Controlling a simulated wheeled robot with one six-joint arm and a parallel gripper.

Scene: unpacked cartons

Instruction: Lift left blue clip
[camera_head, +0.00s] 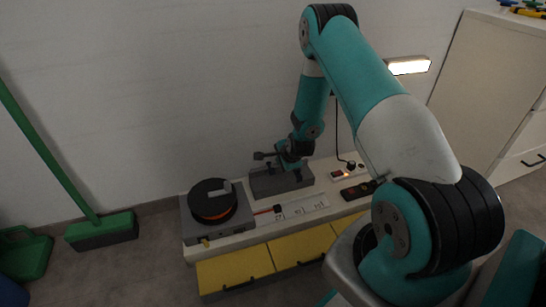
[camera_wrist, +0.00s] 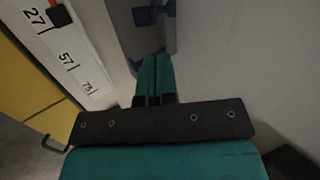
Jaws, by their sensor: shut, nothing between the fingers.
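My gripper (camera_wrist: 154,62) is shut and empty, its two teal fingers together in the wrist view. Just beyond the fingertips is a dark blue clip-like piece (camera_wrist: 144,16) at the top of a grey block (camera_wrist: 115,12). A second bluish part shows to its right, cut off by the top edge. I cannot tell for certain which is the left clip. In the head view my gripper (camera_head: 291,163) is low over the grey block (camera_head: 281,184), with a small dark fitting (camera_head: 264,156) to its left. Clip colours are not clear there.
A white bench with yellow drawers (camera_head: 235,269) holds a round black device (camera_head: 212,201) at left, a number-marked strip (camera_head: 302,209) in front, and a dark handheld device (camera_head: 358,190) at right. A wall stands close behind. A green broom (camera_head: 103,228) leans at left.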

